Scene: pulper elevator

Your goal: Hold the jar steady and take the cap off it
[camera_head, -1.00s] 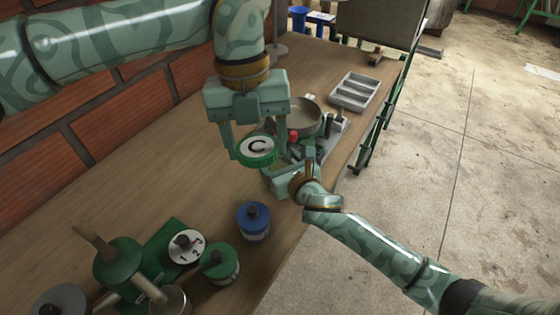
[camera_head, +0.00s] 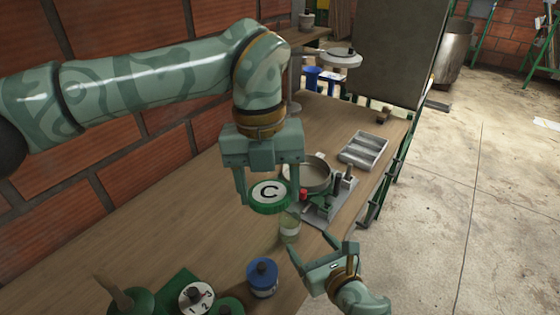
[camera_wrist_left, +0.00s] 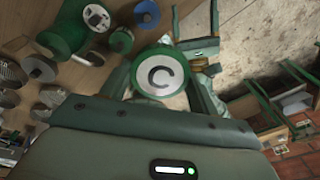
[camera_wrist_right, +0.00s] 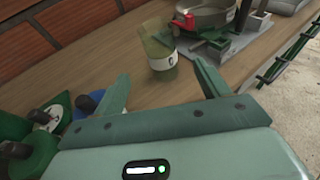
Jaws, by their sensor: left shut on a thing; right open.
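The green cap with a white disc marked C (camera_head: 269,192) is off the jar, between the fingers of my left gripper (camera_head: 268,196), which is shut on it. The cap also shows face-on in the left wrist view (camera_wrist_left: 160,74). The clear, greenish jar (camera_head: 290,228) stands upright on the bench just below and right of the cap. In the right wrist view the jar (camera_wrist_right: 160,50) shows a pale label with a dark mark.
A metal stand with a round pan (camera_head: 309,176) is close behind the jar. A grey divided tray (camera_head: 364,150) lies farther back. A blue canister (camera_head: 262,279) and several green items stand at the front. The bench left of the cap is clear.

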